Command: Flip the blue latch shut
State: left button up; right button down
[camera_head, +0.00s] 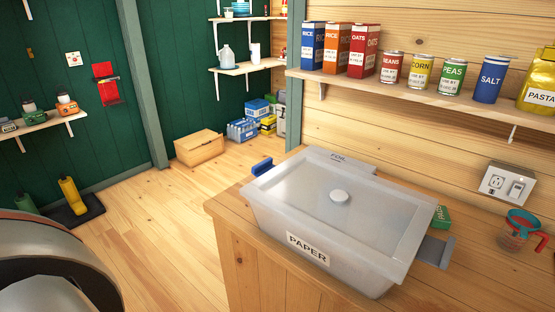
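A translucent grey plastic box labelled PAPER (308,249) stands on a wooden counter, with its lid (335,212) on and a round knob in the lid's middle. The blue latch (262,167) is at the box's far left end and juts outward from the rim. A grey latch (436,251) at the right end also sticks outward. Neither of my grippers shows in the head view.
The wooden counter (236,235) has a green packet (441,216) behind the box and a measuring cup (516,229) at right. A FOIL box (347,161) lies behind the lid. Boxes and cans stand on a wall shelf (420,90). The floor to the left is mostly clear.

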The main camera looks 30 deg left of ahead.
aim_at(266, 165)
jog(key=j+z, duration=0.5)
jog(key=j, duration=0.45)
jog(key=j+z, duration=0.1)
jog(key=j, duration=0.35)
jog(key=k+j+z, duration=0.1)
jog(key=j, duration=0.4)
jog(key=k+j, duration=0.1)
jog(key=j, duration=1.1)
jog(key=k+j, duration=0.15)
jog(key=j, duration=0.45)
jog(key=k+u, duration=0.2)
jog(key=j+u, duration=0.2)
jog(key=i, duration=0.25)
